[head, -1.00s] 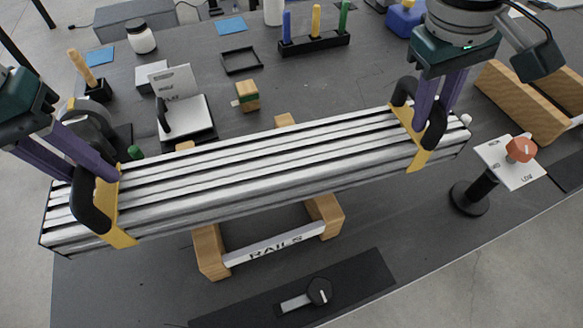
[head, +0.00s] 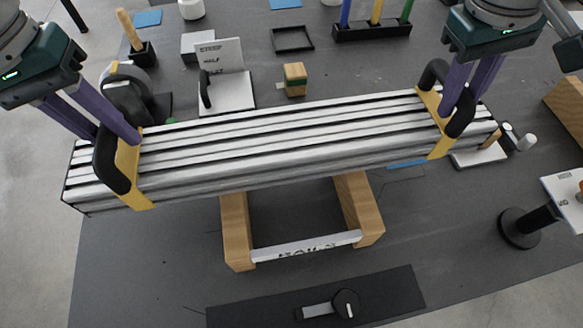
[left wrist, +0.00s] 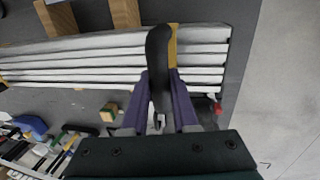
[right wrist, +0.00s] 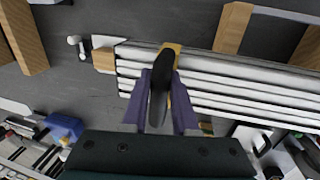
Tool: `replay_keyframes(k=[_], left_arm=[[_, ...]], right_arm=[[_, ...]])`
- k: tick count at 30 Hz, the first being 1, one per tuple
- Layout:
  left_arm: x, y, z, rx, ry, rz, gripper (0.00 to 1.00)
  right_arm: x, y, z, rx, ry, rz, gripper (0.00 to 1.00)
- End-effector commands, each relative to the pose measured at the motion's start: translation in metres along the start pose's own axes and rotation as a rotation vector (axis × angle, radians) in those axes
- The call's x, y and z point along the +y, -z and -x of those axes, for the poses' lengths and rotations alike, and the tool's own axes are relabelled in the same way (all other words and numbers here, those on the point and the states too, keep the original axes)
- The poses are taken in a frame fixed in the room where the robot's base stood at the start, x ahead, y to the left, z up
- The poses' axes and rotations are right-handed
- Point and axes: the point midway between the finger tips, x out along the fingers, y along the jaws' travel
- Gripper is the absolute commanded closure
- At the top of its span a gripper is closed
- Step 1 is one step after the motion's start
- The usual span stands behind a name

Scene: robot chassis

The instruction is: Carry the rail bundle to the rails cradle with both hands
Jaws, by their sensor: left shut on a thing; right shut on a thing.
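The rail bundle (head: 280,148) is a long stack of silver slotted rails with a yellow strap and a black handle near each end. My left gripper (head: 122,150) is shut on the left handle; the black handle also shows between purple fingers in the left wrist view (left wrist: 160,90). My right gripper (head: 458,105) is shut on the right handle, seen too in the right wrist view (right wrist: 160,95). The bundle is held above the table, slightly higher at its right end. The rails cradle (head: 238,235), with wooden side blocks and a labelled white front bar, shows below it; its back is hidden.
A dark panel with a rotary knob (head: 346,303) lies in front of the cradle. Behind the bundle are a white stand with a sign (head: 225,95), a small wooden block (head: 295,79) and a black tray (head: 292,39). A sign post (head: 520,225) stands at right.

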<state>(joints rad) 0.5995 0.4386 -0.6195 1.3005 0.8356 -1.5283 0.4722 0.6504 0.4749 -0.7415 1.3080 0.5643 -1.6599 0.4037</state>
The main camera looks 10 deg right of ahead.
Motion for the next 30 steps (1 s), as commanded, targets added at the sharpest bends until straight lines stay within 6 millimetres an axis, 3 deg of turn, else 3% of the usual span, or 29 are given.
replay_keyframes(k=[28,29,30], left_arm=[[-0.010,0.002,-0.047,0.006,0.001,0.001,1.00],[-0.011,0.000,-0.045,0.001,0.004,0.002,0.70],[-0.011,0.000,-0.045,0.001,0.004,0.002,0.65]], right_arm=[[-0.007,0.002,-0.047,0.004,-0.004,-0.004,1.00],[-0.007,0.000,-0.046,0.000,-0.004,-0.003,0.70],[-0.007,0.000,-0.045,0.000,-0.004,-0.002,0.65]])
